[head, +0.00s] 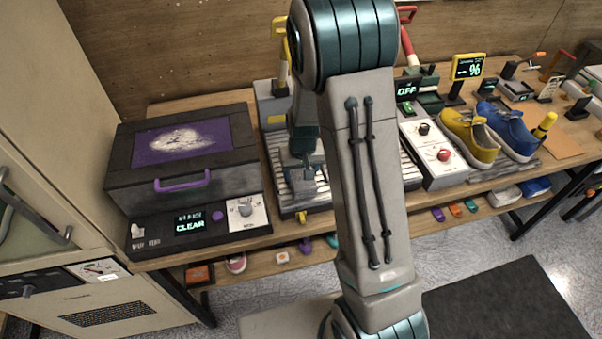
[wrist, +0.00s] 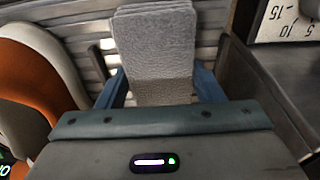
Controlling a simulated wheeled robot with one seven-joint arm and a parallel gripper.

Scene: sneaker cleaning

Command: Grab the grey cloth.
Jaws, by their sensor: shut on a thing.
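The grey cloth (wrist: 155,50) is a folded, textured pad that stands between the two blue fingers of my gripper (wrist: 158,88) in the wrist view. My gripper is shut on it. In the head view my gripper (head: 308,172) is low over the slatted metal tray (head: 290,205), left of my arm. The cloth is small there and hard to tell from the gripper. Whether the cloth still touches the slats is unclear.
A black box with a purple handle (head: 182,182) stands left of the tray. A control panel with a red knob (head: 437,150) and a yellow and a blue sneaker (head: 508,130) are to the right. In the wrist view an orange and white curved object (wrist: 38,75) is close at left.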

